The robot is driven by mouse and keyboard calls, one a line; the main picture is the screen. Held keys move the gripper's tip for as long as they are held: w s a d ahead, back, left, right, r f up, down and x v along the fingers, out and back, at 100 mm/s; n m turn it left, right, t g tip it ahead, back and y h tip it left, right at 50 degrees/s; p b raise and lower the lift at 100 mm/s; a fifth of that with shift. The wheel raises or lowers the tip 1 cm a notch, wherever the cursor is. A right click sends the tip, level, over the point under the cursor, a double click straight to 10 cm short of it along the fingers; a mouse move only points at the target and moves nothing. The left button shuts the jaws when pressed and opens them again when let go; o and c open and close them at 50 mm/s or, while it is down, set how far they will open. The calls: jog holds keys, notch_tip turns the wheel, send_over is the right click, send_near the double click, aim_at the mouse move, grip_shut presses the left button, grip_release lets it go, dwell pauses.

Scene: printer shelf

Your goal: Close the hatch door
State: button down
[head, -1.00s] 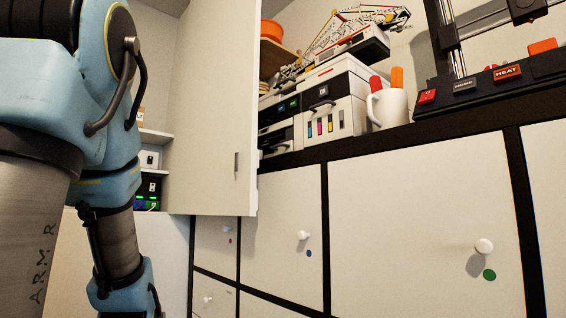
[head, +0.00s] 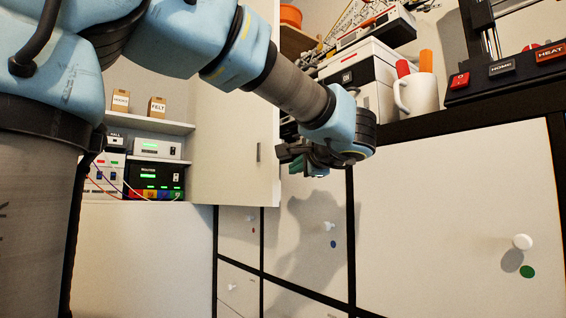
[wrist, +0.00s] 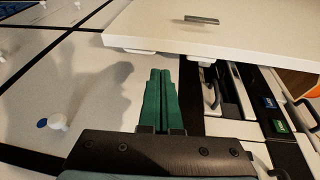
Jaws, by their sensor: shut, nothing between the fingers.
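The hatch door (head: 232,150) is a tall cream panel that stands swung open, with shelves showing to its left. A small grey handle (head: 259,152) sits near its right edge. In the wrist view the door (wrist: 235,35) spans the top, its handle (wrist: 201,20) on its face. My gripper (head: 290,160) is just right of the door's free edge in the head view, partly hidden by the wrist. Its green fingers (wrist: 161,85) are together and empty, pointing toward the door's lower edge, seemingly apart from it.
Shelves (head: 150,125) hold small boxes and lit devices with wires. A printer (head: 365,75), a white mug (head: 418,95) with markers and a black machine (head: 510,70) stand on the right-hand counter. Cabinet doors with white knobs (head: 522,242) lie below.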

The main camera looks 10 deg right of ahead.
notch_tip(320, 180, up, 4)
jog(key=d+r+t, duration=0.1)
jog(key=w+p, duration=0.4)
jog(key=w, duration=0.5)
jog(key=shift+w+a+f+h, duration=0.25)
jog(key=shift+a+f+h, duration=0.1)
jog(key=shift+f, duration=0.1)
jog(key=shift+a, duration=0.1)
